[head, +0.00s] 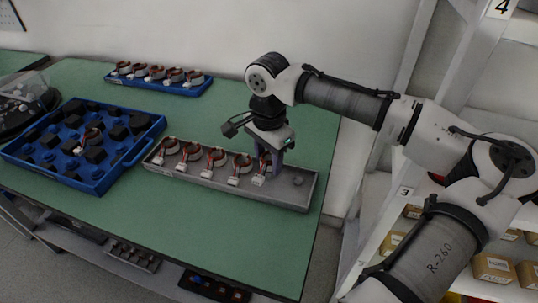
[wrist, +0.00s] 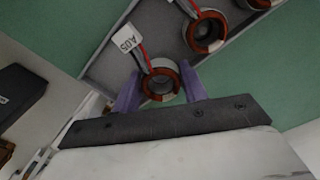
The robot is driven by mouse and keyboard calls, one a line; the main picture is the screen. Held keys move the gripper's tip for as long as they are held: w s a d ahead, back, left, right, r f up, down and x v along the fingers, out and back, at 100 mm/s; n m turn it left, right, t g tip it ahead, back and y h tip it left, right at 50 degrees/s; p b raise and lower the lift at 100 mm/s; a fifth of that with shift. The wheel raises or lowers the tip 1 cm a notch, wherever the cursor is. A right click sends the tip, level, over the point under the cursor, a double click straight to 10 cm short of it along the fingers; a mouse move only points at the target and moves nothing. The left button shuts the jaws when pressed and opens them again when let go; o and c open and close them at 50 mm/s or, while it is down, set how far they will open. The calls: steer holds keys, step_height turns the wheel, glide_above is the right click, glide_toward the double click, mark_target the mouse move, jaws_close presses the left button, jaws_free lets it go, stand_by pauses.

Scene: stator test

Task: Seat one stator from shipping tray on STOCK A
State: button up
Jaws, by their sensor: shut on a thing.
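My gripper (head: 270,160) points down over the right part of a long grey tray (head: 300,195). In the wrist view its purple fingers (wrist: 160,92) close on both sides of a copper-wound stator (wrist: 161,79). A white tag (wrist: 125,38) reading A05 lies beside that stator's red and white leads. I cannot tell whether the stator rests fully on the tray. Several other stators (head: 215,158) stand in a row to its left in the grey tray. A blue tray (head: 112,176) at left holds black blocks and a stator (head: 91,136). No STOCK A lettering is readable.
A smaller blue tray (head: 203,88) with several stators stands at the back of the green table (head: 225,115). A small round feature (head: 298,181) shows at the grey tray's bare right end. A shelf with boxes (head: 493,267) stands at right, beyond the table's edge.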

steer(key=shift+f, duration=0.45)
steer(key=shift+f+b, duration=0.5)
steer(key=shift+f, duration=0.1)
steer(key=shift+f, duration=0.25)
stand_by(0.5)
steer(key=o, duration=0.9)
steer(key=shift+r+p, duration=2.55)
